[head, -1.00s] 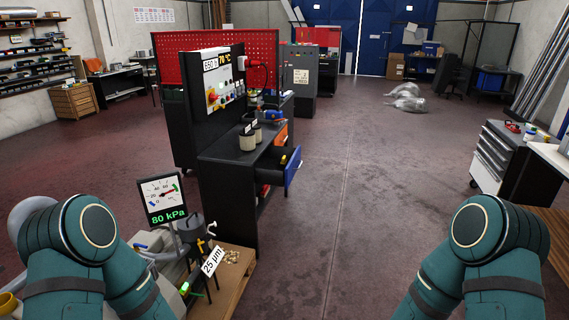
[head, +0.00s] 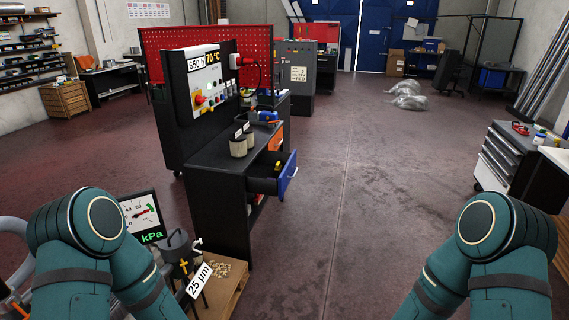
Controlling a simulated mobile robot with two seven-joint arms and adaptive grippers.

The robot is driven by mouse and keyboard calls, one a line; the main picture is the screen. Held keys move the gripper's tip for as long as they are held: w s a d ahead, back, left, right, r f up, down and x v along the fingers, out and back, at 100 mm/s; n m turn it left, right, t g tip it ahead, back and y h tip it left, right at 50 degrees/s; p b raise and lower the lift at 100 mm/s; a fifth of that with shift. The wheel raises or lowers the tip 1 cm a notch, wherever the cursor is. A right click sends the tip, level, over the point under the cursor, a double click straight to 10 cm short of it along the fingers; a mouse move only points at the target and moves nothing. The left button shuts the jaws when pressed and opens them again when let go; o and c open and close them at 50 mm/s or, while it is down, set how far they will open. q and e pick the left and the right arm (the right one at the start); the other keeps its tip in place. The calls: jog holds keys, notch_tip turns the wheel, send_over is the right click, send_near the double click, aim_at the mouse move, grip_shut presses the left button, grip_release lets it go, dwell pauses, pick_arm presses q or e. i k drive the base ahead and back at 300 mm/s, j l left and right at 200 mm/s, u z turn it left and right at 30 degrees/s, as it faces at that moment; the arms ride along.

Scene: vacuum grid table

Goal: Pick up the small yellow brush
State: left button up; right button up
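I cannot make out the small yellow brush for certain. A small yellow item (head: 278,166) shows in the open drawer (head: 273,185) with the blue front, in the side of the black workbench (head: 215,183); it is too small to identify. My two teal arms come in at the lower left and lower right. Neither gripper is in view.
A pump unit with a gauge (head: 142,217) and a "25 µm" sign (head: 199,280) stands at lower left beside a cardboard piece (head: 228,286). Two beige filter cups (head: 239,146) stand on the bench. A drawer cabinet (head: 501,160) is at right. The middle floor is clear.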

aim_at(279, 168)
jog(key=i+l+z, duration=0.15)
jog(key=i, duration=1.3)
jog(key=i+l+z, duration=0.1)
jog(key=i, duration=1.35)
jog(key=i+j, duration=0.15)
jog(key=i, duration=0.35)
jog(key=i+j, duration=0.15)
jog(key=i, duration=0.3)
jog(key=l+z, duration=0.05)
